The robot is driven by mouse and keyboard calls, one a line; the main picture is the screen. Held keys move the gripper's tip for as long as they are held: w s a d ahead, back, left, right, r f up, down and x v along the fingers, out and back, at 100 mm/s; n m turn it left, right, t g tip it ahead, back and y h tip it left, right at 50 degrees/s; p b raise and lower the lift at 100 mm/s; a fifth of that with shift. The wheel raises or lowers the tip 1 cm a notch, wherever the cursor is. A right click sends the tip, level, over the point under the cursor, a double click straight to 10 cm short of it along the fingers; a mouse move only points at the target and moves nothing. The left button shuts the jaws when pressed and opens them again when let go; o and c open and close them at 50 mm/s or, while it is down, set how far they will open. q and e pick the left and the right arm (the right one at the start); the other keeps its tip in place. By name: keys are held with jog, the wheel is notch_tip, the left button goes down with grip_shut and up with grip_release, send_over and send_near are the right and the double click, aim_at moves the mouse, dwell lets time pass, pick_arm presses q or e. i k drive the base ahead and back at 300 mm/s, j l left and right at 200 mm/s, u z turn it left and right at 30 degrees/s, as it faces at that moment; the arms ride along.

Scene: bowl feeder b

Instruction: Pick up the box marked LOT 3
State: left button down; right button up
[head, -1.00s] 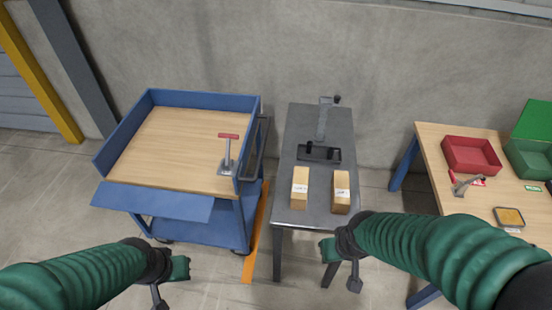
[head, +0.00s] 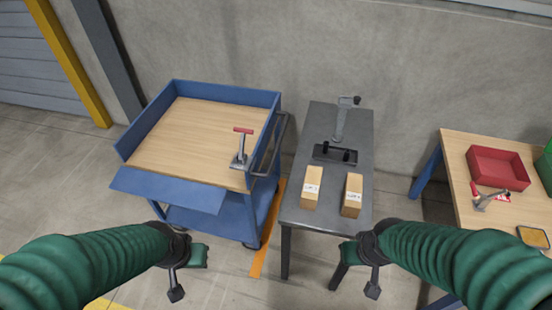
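Two tan boxes stand on the grey metal table. The left box (head: 312,188) and the right box (head: 352,195) each have a white label near the top. The labels seem to begin with LOT, but the numbers are too small to read surely. My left gripper (head: 187,274) is open and empty, in front of the blue cart and left of the table. My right gripper (head: 360,272) is open and empty, in front of the table's near edge and below the right box in the picture. Neither gripper touches a box.
The grey table (head: 305,217) also bears a dark fixture (head: 335,154) and a clamp (head: 341,122) behind the boxes. A blue cart (head: 200,195) with a red-handled clamp (head: 241,150) stands left. A wooden bench (head: 457,150) with a red bin (head: 497,168) stands right.

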aim_at(312, 186)
jog(key=i+j+z, duration=0.4)
jog(key=i+j, duration=0.5)
jog(key=i, duration=0.1)
